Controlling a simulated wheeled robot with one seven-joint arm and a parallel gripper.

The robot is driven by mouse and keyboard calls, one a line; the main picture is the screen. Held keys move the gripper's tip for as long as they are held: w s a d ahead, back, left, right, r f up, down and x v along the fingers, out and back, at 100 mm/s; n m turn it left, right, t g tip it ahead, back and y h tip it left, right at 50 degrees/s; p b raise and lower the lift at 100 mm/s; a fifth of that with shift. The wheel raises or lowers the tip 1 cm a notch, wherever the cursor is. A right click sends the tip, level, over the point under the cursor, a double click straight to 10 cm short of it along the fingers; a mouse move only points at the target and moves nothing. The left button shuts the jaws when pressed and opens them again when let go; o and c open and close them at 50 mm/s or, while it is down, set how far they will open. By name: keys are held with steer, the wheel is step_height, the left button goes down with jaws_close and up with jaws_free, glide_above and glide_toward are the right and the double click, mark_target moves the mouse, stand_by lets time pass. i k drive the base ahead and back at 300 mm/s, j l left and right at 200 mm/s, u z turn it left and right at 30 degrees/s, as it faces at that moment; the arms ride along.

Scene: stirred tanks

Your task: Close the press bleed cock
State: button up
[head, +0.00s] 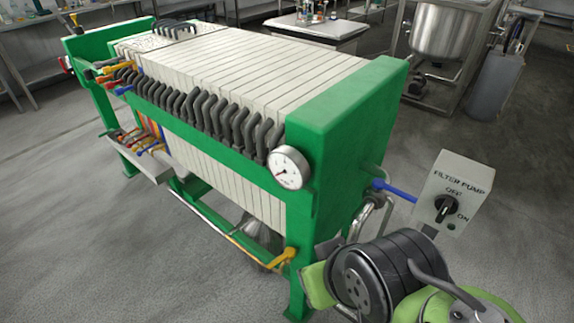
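The green filter press (330,125) stands in the middle, with a row of white plates. No label shows which handle is the bleed cock. A yellow lever (283,259) sits low by the press's near leg. A blue lever (395,190) sticks out to the right from the near end frame. My gripper (318,268) is at the bottom, just right of the yellow lever and near leg; I cannot tell whether it touches them. My own wrist hides part of it, so its opening is unclear.
A round gauge (289,168) is on the press's near corner. A filter pump switch box (450,193) stands right, its knob near OFF. Several coloured levers (118,78) line the far left end above a trough (140,162). A steel tank (447,32) stands behind. Floor left is clear.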

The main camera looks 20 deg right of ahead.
mark_target(289, 252)
steer(key=i+j+z, duration=0.1)
steer(key=j+z, duration=0.15)
steer(key=j, duration=1.1)
